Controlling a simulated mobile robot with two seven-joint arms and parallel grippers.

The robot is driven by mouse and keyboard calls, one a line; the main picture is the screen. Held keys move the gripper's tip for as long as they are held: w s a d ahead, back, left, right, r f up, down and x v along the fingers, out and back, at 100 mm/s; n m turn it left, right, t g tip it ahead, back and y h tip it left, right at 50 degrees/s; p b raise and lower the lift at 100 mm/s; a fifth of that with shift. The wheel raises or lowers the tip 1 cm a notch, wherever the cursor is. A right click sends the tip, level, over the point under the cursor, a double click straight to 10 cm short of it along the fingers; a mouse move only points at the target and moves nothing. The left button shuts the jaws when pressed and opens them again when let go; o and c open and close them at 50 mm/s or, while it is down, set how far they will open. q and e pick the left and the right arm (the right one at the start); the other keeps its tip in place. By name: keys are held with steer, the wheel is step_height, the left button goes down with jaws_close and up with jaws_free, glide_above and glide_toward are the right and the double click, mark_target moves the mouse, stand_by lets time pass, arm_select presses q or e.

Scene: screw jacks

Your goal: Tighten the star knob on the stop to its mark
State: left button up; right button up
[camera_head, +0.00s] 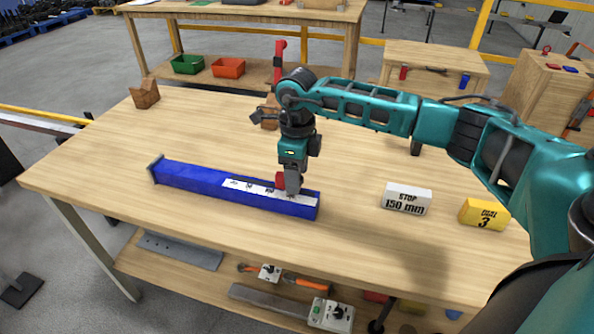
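A blue rail (200,180) with a white printed scale strip (238,184) lies across the middle of the wooden table. A small red part (281,180), which looks like the stop, sits near the rail's right end. My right gripper (292,190) points down at this red part, with its fingers at or just above it. The fingers and the wrist cover much of the stop, and I cannot make out the star knob or its mark. I cannot tell whether the fingers are shut on the knob. My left gripper is not in view.
A white block reading "STOP 150 mm" (406,199) and a yellow block reading "GOAL 3" (484,214) stand to the right of the rail. A wooden V-shaped block (145,94) stands at the back left. The table (110,165) is clear left of and in front of the rail.

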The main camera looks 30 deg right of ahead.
steer(key=c, duration=1)
steer(key=shift+m, duration=1.6)
steer(key=o, duration=1.1)
step_height(320, 180, up, 13)
